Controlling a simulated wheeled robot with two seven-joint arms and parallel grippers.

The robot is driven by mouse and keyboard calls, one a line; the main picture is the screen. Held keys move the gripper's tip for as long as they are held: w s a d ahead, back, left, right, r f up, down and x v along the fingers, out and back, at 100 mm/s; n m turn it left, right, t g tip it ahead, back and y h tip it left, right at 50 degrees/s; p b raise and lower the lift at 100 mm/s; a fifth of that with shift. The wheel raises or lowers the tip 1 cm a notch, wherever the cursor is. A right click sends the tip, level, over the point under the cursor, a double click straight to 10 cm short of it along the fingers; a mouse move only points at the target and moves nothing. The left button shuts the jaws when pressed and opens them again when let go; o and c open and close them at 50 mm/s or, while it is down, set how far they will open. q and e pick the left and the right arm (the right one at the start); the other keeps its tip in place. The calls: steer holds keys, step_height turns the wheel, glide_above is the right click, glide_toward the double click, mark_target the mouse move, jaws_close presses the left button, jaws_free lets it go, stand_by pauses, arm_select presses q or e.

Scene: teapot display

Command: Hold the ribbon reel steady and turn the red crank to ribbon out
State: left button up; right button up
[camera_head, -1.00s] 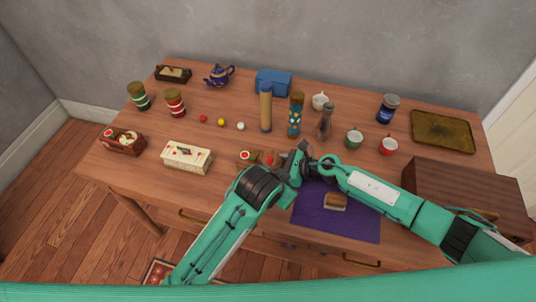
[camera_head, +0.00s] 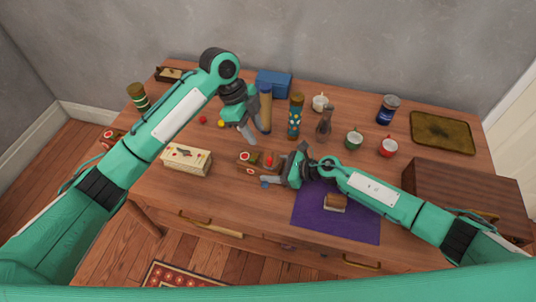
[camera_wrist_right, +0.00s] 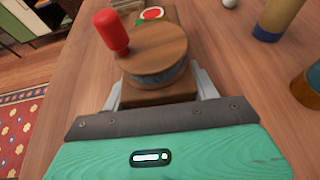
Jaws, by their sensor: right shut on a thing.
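The ribbon reel (camera_wrist_right: 155,60) is a wooden block with a round wooden drum on top and a red crank knob (camera_wrist_right: 111,33) standing up from the drum. In the head view the reel (camera_head: 256,158) stands near the table's front middle. My right gripper (camera_head: 272,168) is shut on the reel's block, one finger on each side, which shows in the right wrist view. My left gripper (camera_head: 256,135) hangs above and behind the reel, with its fingers apart and empty, not touching the crank.
A cream box (camera_head: 187,158) stands left of the reel, and a purple cloth (camera_head: 350,228) lies to its right. A tall blue and tan cylinder (camera_head: 265,97) stands close to my left gripper. A patterned cylinder (camera_head: 296,115) and cups (camera_head: 388,147) stand farther right.

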mark_target(269, 158)
arm_select(q)
steer(key=x, duration=1)
steer(key=shift+d+f, duration=0.15)
steer(key=shift+f, duration=0.25)
jaws_close()
